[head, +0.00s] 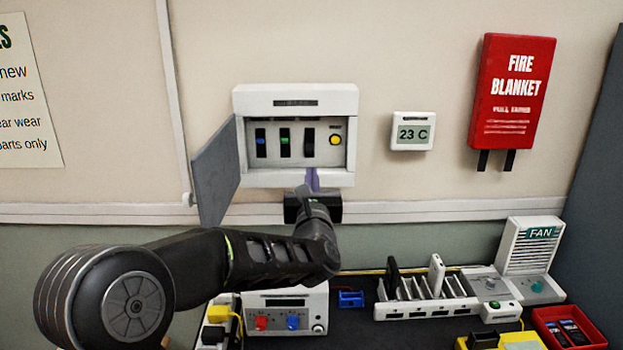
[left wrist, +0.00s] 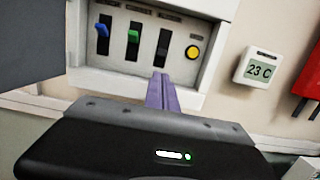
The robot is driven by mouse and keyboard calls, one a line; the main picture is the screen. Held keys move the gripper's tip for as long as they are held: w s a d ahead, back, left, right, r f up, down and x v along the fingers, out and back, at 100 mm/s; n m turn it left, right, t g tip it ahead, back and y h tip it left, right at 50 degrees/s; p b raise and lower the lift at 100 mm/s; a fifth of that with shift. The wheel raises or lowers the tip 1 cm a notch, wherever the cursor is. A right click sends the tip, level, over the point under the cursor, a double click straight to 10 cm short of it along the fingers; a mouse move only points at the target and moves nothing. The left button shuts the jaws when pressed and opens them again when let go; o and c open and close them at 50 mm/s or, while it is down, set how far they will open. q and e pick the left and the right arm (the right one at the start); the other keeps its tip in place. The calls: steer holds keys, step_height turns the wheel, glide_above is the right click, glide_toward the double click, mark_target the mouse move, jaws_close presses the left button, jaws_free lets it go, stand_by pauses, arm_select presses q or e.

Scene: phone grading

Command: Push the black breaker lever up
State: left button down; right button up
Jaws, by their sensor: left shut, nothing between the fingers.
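The breaker box (head: 240,104) is on the wall with its grey door (head: 218,172) open to the left. Inside stand a blue lever (head: 261,138), a green lever (head: 285,141) and the black lever (head: 309,143). In the left wrist view the black lever (left wrist: 163,46) is the rightmost of the three and seems to sit lower in its slot than the others. My left gripper (head: 312,179) is shut and empty, its purple fingers at the lower edge of the box, below the black lever. The fingertips (left wrist: 160,84) look apart from the lever. My right gripper is not in view.
A yellow button (head: 335,140) is right of the black lever. A thermostat (head: 412,131) and a red fire blanket case (head: 512,92) hang farther right. Below are a white device (head: 284,304), a slotted rack (head: 425,309) and a red tray (head: 598,346).

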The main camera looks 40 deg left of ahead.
mark_target(310, 155)
arm_select(q)
steer(key=p+x, duration=0.2)
steer(key=x, duration=0.3)
steer(key=shift+w+a+r, duration=0.1)
steer(key=shift+w+a, duration=0.25)
steer(key=shift+w, duration=0.1)
